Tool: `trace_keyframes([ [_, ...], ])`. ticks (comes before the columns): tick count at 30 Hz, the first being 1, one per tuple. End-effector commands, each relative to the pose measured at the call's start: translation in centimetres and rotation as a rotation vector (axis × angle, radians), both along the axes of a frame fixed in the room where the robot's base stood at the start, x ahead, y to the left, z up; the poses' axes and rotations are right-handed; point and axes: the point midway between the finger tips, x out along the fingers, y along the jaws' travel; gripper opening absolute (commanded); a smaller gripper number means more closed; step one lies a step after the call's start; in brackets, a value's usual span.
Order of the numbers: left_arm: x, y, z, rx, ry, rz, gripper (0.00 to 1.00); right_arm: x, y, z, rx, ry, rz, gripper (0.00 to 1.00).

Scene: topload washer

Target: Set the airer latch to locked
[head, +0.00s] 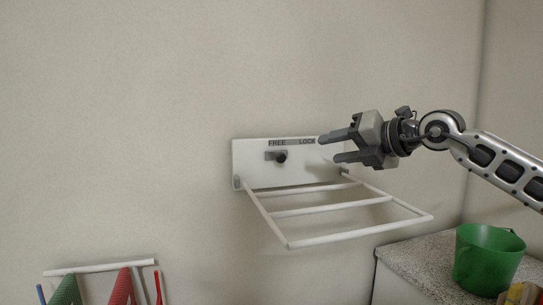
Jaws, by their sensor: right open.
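The airer (350,236) is a white wall-mounted rack folded out from a white back plate (247,165). The plate carries a strip reading FREE on the left and LOCK on the right. The latch (281,157) is a dark knob in a short slot, below the FREE label. My right gripper (328,149) is open and empty, its fingers pointing left. In the picture it overlaps the plate's right end, right of the latch and apart from it. My left gripper is not in view.
A green bucket (487,259) stands on a speckled counter (412,262) at the lower right. A white rail (100,267) with red and green items is at the lower left. The wall left of the plate is bare.

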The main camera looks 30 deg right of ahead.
Motion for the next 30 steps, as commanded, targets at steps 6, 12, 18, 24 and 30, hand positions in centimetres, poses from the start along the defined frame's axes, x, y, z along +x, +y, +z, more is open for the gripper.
trace_keyframes([
  [6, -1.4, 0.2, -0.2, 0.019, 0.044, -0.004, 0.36, 3.4, 1.0, -0.6, 0.002, 0.000, 0.005, 0.45],
  [12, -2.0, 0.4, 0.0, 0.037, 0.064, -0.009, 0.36, 7.5, 2.1, -1.8, 0.001, 0.002, 0.005, 0.45],
  [18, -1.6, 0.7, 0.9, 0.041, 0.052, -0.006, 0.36, 11.3, 2.9, -3.0, 0.002, 0.002, 0.004, 0.45],
  [24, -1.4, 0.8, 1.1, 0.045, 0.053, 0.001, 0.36, 13.7, 3.4, -3.9, 0.001, 0.000, 0.003, 0.45],
  [30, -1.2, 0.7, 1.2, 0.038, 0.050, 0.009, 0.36, 14.5, 3.6, -4.3, 0.000, -0.001, 0.002, 0.45],
])
